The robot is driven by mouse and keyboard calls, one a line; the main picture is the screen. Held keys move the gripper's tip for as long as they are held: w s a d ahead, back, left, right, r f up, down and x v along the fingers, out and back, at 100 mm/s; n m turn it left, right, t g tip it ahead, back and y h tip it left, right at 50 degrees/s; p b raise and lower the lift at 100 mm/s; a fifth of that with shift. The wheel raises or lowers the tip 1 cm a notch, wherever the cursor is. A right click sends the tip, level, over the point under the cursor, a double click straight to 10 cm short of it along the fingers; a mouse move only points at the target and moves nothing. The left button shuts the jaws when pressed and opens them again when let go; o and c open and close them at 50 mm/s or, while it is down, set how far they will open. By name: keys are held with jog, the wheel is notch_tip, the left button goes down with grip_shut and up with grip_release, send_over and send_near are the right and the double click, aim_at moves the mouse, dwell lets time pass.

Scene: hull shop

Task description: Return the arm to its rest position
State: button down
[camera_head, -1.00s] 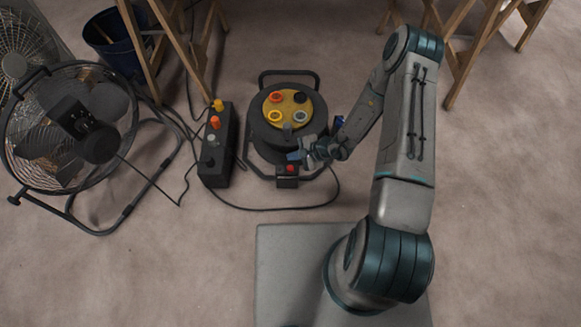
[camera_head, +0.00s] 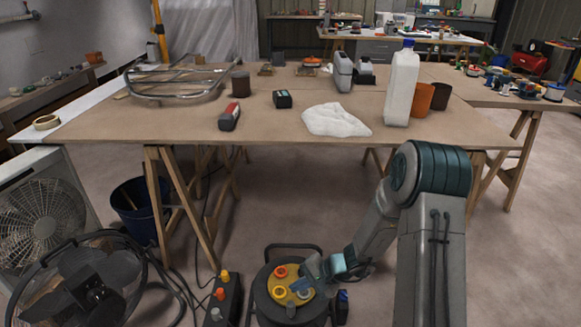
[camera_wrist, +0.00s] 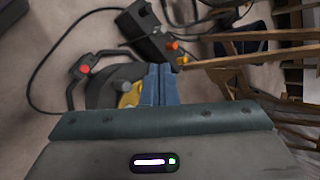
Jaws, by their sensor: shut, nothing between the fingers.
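My arm (camera_head: 430,250) rises at the right of the head view, bent at the elbow, with the forearm reaching down to the left. My gripper (camera_head: 304,280) is shut and empty. In the head view it overlaps the right side of the yellow face of a cable reel (camera_head: 278,290); the gap between them cannot be told. In the wrist view the gripper's blue fingers (camera_wrist: 160,86) are together, with the dark reel (camera_wrist: 108,88) partly hidden behind them. My arm's base is out of view.
A black control box (camera_head: 225,300) with coloured knobs and a floor fan (camera_head: 85,285) stand left of the reel, with cables around them. A trestle table (camera_head: 270,130) carries a white jug (camera_head: 402,88), a white cloth (camera_head: 336,120) and tools. Floor right of my arm looks clear.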

jog(key=s+d+r+n+h+p, duration=0.2)
jog(key=s+r+p, duration=0.4)
jog(key=r, duration=1)
jog(key=s+d+r+n+h+p, duration=0.2)
jog(key=s+d+r+h+p, duration=0.2)
jog(key=r, duration=1.2)
jog(key=s+d+r+n+t+h+p, duration=0.1)
jog(key=s+d+r+p, duration=0.5)
jog(key=r, duration=1.1)
jog(key=s+n+h+p, duration=0.1)
jog(key=s+h+p, duration=0.1)
jog(key=p, duration=0.3)
jog(key=shift+s+d+n, duration=0.3)
jog(key=shift+s+n, duration=0.1)
jog(key=shift+s, duration=0.3)
